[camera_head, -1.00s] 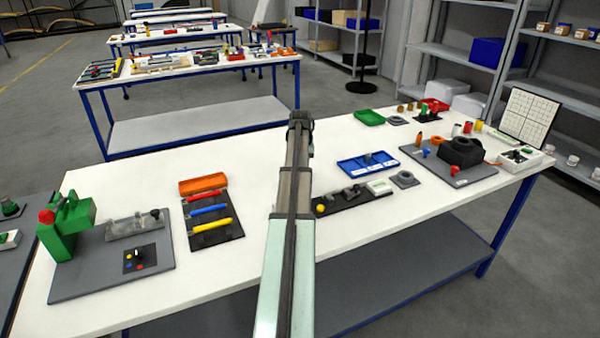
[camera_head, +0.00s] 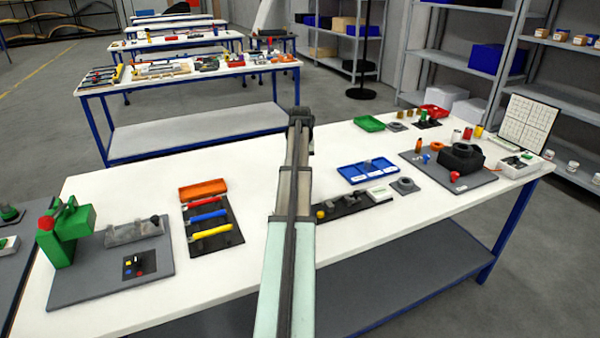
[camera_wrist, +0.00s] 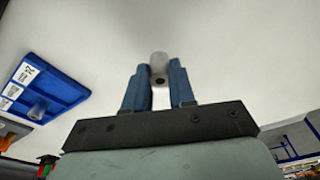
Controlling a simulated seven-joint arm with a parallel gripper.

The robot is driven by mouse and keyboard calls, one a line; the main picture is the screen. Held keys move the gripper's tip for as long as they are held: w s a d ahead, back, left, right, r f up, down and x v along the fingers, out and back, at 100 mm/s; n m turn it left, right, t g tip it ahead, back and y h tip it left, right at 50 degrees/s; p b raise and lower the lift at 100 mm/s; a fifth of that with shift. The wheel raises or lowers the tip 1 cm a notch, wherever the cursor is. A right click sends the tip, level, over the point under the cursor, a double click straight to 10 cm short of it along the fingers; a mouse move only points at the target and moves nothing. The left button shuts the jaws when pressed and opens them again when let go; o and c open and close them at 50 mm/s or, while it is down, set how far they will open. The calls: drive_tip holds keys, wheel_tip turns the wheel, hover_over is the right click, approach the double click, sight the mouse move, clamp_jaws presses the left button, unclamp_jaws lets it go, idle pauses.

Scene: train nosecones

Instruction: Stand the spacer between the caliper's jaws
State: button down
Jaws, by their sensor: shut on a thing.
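My gripper shows in the wrist view (camera_wrist: 158,78) with two blue fingers shut on a small grey cylinder, the spacer (camera_wrist: 158,62). The spacer sits between the fingertips, with its round end and dark hole facing the camera, over a plain white surface. In the head view the fingers and spacer are hidden behind my arm. A dark strip board (camera_head: 330,213) lies right of my arm, with a yellow ball and small grey parts on it. The caliper may be among these, but I cannot tell its jaws. My arm partly covers the board.
A blue tray (camera_head: 347,178) with a grey cylinder in it stands behind the board; it also shows in the wrist view (camera_wrist: 62,83). A grey ring block (camera_head: 405,186) lies to its right. A green fixture (camera_head: 70,232) stands far left.

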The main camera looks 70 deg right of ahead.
wheel_tip(320, 180, up, 5)
drive_tip(key=shift+r, duration=0.15)
drive_tip(key=shift+s+d+r, duration=0.1)
drive_tip(key=shift+s+r, duration=0.1)
drive_tip(key=shift+r, duration=0.15)
drive_tip(key=s+a+r+m+g, duration=0.1)
drive_tip(key=s+a+m, duration=0.4)
drive_tip(key=s+m, duration=0.25)
drive_tip(key=s+a+r+m+g, duration=0.1)
drive_tip(key=s+a+m, duration=0.5)
drive_tip(key=s, duration=0.3)
drive_tip(key=shift+s+d+f, duration=0.1)
drive_tip(key=shift+d+f, duration=0.05)
drive_tip(key=shift+f, duration=2.45)
drive_tip(key=shift+d+f, duration=0.15)
drive_tip(key=shift+f, duration=2.4)
drive_tip(key=shift+f, duration=0.1)
drive_tip(key=c, duration=0.9)
unclamp_jaws()
drive_tip(key=shift+c, duration=0.2)
